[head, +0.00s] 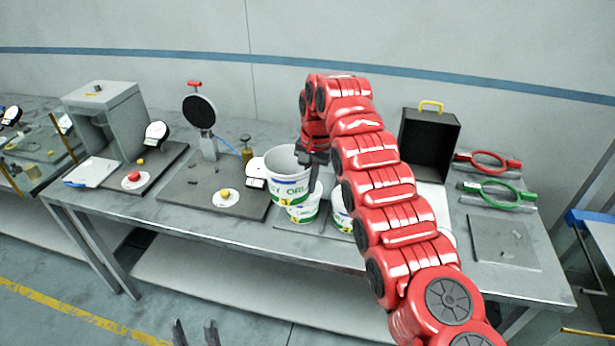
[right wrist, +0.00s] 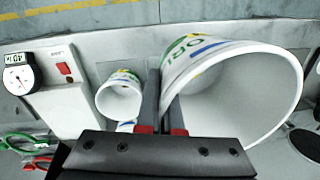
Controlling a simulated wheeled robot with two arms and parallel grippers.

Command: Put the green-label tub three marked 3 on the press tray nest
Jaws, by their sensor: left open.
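A white tub with a green-and-blue label (head: 288,180) is held up above the bench in the head view. My right gripper (head: 314,157) is shut on its wall near the rim. In the right wrist view one finger of the right gripper (right wrist: 164,105) is inside the tub (right wrist: 235,85) and the other outside. My left gripper (head: 195,334) is open and empty at the bottom edge. I cannot tell which surface is the press tray nest.
The bench holds a grey box press (head: 120,118) with a white plate (head: 92,171), button-and-dial stations (head: 135,178), and a black round-headed stand (head: 200,112).

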